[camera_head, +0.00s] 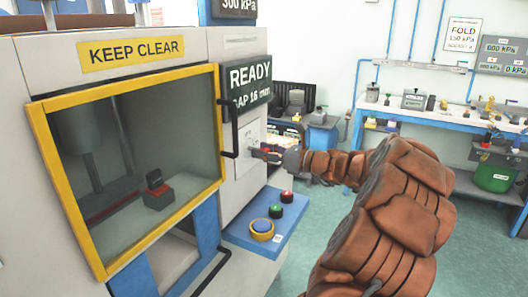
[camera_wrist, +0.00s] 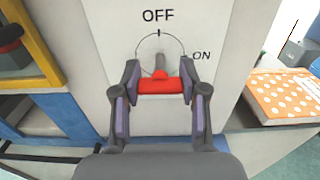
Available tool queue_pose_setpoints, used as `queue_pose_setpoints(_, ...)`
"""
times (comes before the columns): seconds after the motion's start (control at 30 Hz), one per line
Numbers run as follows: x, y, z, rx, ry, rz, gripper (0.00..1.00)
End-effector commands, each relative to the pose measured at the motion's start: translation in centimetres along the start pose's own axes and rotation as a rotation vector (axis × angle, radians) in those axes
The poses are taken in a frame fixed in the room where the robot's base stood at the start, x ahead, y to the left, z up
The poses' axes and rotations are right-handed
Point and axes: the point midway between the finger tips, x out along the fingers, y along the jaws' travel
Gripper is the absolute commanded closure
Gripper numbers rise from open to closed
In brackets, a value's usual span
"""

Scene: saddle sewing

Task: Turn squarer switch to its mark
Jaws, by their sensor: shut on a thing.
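The squarer switch (camera_wrist: 160,84) has a red cross-grip and a short grey stem that points up the panel. It sits on a round dial outline with OFF at the top and ON at the upper right. The stem lies in line with the OFF tick. My gripper (camera_wrist: 160,74) is shut on the switch, with one finger at each end of the red grip. In the head view my gripper (camera_head: 270,154) is at the side panel of the machine (camera_head: 236,130). The switch is mostly hidden there.
The machine has a yellow-framed window (camera_head: 135,160), a READY display (camera_head: 250,85) and a blue shelf (camera_head: 262,232) with several buttons below my gripper. A black door handle (camera_head: 229,130) is close on the left. An orange dotted box (camera_wrist: 287,94) is at the right.

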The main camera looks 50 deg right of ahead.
Motion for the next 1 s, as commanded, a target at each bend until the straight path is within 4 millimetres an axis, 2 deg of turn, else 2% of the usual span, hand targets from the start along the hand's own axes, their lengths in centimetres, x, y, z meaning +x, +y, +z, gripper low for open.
queue_pose_setpoints(0.27,0.04,0.07,-0.09,-0.032,-0.001,0.002,0.92)
queue_pose_setpoints(0.47,0.10,0.21,-0.16,-0.133,-0.005,0.005,0.92)
queue_pose_setpoints(1.0,0.09,0.24,-0.42,-0.625,-0.005,0.002,0.92)
